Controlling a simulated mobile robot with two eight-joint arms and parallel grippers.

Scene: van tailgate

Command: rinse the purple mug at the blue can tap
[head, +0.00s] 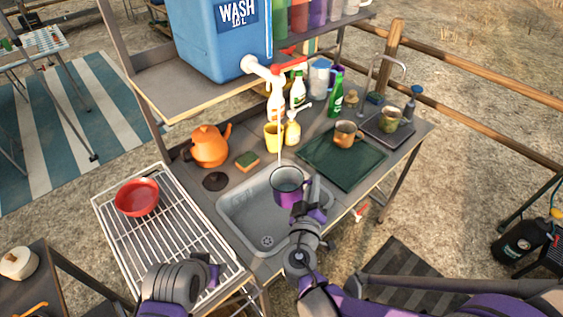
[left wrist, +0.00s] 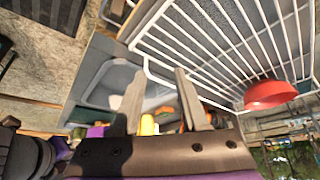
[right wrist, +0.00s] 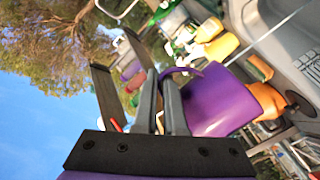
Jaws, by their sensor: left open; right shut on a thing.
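The purple mug (head: 287,196) is over the sink basin (head: 235,212), with its pale inside facing up. My right gripper (head: 314,195) is shut on it at its right side; in the right wrist view the mug (right wrist: 218,102) is beside the fingers (right wrist: 158,103). The blue can (head: 205,50) stands on the shelf above. Its white tap (head: 262,70) with red parts points down over the sink, and a thin stream runs from it toward the mug's mouth. My left gripper (left wrist: 160,100) is open and empty near the drying rack (head: 165,255).
A red bowl (head: 137,197) sits on the rack. An orange kettle (head: 210,145), a sponge (head: 247,161), a yellow cup (head: 273,137) and a soap bottle (head: 293,130) stand behind the sink. A green mat (head: 335,170) with a brown mug (head: 347,134) lies to the right.

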